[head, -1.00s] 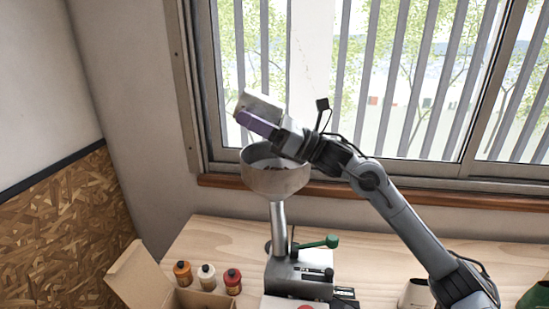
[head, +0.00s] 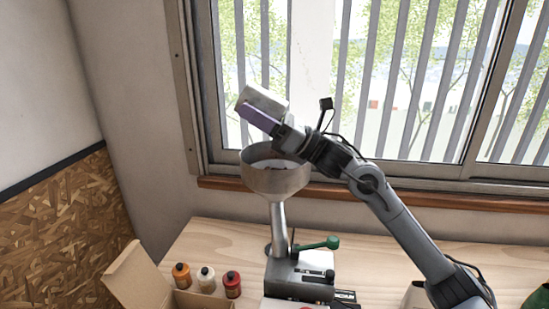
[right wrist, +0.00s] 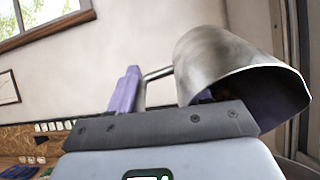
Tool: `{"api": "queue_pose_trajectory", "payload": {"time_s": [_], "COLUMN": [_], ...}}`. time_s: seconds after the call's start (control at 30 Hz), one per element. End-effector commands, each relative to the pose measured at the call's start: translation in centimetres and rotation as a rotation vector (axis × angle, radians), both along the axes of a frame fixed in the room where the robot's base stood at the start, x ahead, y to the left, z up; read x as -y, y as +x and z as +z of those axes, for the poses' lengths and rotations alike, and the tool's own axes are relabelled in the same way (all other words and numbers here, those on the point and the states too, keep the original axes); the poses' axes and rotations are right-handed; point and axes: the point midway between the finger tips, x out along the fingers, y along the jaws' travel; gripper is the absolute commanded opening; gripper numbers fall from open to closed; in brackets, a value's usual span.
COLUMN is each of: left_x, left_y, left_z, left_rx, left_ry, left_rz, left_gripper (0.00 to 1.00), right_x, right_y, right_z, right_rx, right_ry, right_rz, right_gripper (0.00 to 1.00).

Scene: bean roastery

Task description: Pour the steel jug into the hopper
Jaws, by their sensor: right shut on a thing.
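The steel jug (head: 267,99) is held above the hopper (head: 275,181), a wide metal bowl on a stem. My right gripper (head: 258,117), with purple fingers, is shut on the jug's handle (right wrist: 158,74). The jug is apart from the hopper rim and sits slightly up and left of the bowl's centre. In the right wrist view the jug (right wrist: 222,62) is tipped, its mouth facing right and down, with a dark inside. Some dark bits show inside the hopper, partly hidden by the gripper. My left gripper is in no view.
The hopper stands on a grey machine (head: 298,276) with a green-knobbed lever (head: 331,243). An open cardboard box (head: 138,277) and several small bottles (head: 206,279) are at the left of the wooden table (head: 210,240). A barred window is behind.

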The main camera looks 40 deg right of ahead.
Motion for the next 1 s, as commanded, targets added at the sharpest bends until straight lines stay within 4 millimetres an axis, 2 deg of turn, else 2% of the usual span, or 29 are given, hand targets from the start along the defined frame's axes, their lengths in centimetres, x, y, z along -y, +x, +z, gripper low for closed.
{"api": "queue_pose_trajectory", "payload": {"time_s": [1.0], "left_x": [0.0], "left_y": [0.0], "left_z": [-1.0], "left_rx": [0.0], "left_ry": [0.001], "left_rz": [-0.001], "left_gripper": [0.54], "right_x": [0.6], "right_y": [-0.4], "right_z": [1.2], "right_rx": [0.051], "right_ry": [0.055], "right_rz": [-0.007], "right_gripper": [0.03]}}
